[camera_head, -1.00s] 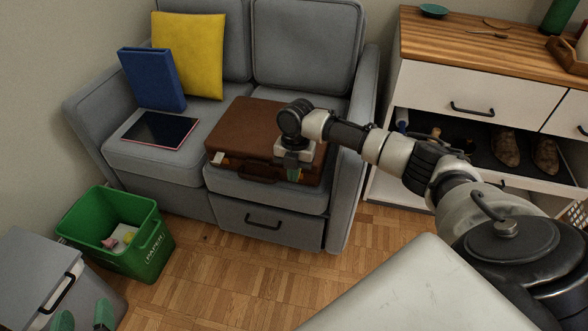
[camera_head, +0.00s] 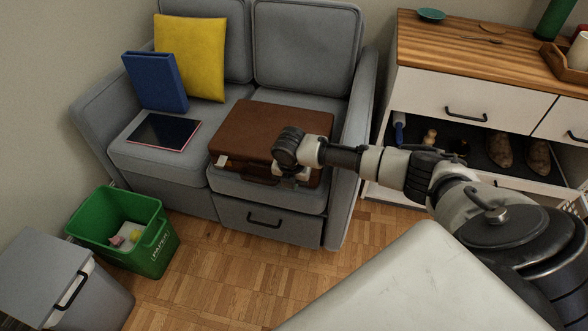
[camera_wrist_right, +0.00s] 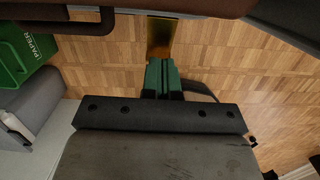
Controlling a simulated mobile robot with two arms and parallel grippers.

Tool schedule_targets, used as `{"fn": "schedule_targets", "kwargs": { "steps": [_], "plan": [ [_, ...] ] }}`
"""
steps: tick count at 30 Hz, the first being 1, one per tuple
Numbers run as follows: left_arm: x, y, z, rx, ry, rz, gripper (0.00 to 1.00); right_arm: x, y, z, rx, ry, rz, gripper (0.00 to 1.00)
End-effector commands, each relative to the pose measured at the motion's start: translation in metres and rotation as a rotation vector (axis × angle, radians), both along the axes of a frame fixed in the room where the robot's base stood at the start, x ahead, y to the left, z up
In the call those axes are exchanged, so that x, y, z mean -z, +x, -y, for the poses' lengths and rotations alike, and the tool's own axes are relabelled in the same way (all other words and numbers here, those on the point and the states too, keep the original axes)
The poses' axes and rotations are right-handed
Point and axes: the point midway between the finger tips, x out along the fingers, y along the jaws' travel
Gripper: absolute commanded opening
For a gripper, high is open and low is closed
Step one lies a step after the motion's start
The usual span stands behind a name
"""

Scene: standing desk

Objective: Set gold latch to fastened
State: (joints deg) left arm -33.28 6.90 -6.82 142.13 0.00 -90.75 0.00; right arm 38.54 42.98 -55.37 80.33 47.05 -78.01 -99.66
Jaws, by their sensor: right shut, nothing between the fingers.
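The brown briefcase (camera_head: 265,130) lies closed-looking on the sofa seat, its front toward me. Its underside or front edge (camera_wrist_right: 190,6) crosses the top of the right wrist view. A gold latch (camera_wrist_right: 160,36) hangs down from that edge, beside the dark handle (camera_wrist_right: 90,24). My right gripper (camera_wrist_right: 162,66) is shut and empty, its green fingertips at the latch's free end; I cannot tell whether they touch. In the head view, my right gripper's body hides that latch. A small pale latch (camera_head: 221,160) shows at the briefcase's front left. My left gripper is not in view.
The sofa armrest (camera_head: 350,150) stands close to the right of my gripper. A tablet (camera_head: 164,132), blue binder (camera_head: 155,82) and yellow pillow (camera_head: 190,55) are on the sofa's left side. A green bin (camera_head: 120,228) stands on the floor.

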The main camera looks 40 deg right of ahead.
Motion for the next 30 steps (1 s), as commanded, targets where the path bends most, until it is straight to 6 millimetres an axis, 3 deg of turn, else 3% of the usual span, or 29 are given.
{"fn": "schedule_targets", "kwargs": {
  "steps": [5,12,19,23,30],
  "plan": [
    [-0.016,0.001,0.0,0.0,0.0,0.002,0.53,0.002,-0.002,-0.002,-0.002,-0.069,0.056,0.0],
    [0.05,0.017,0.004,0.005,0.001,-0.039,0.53,0.011,-0.002,-0.003,-0.003,-0.187,0.157,0.0],
    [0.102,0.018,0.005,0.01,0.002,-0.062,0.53,0.023,-0.002,-0.003,-0.003,-0.33,0.28,0.0],
    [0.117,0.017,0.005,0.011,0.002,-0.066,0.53,0.031,-0.001,-0.002,-0.002,-0.424,0.361,0.0],
    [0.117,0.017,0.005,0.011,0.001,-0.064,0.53,0.031,0.0,0.0,0.001,-0.423,0.362,0.0]
  ]
}}
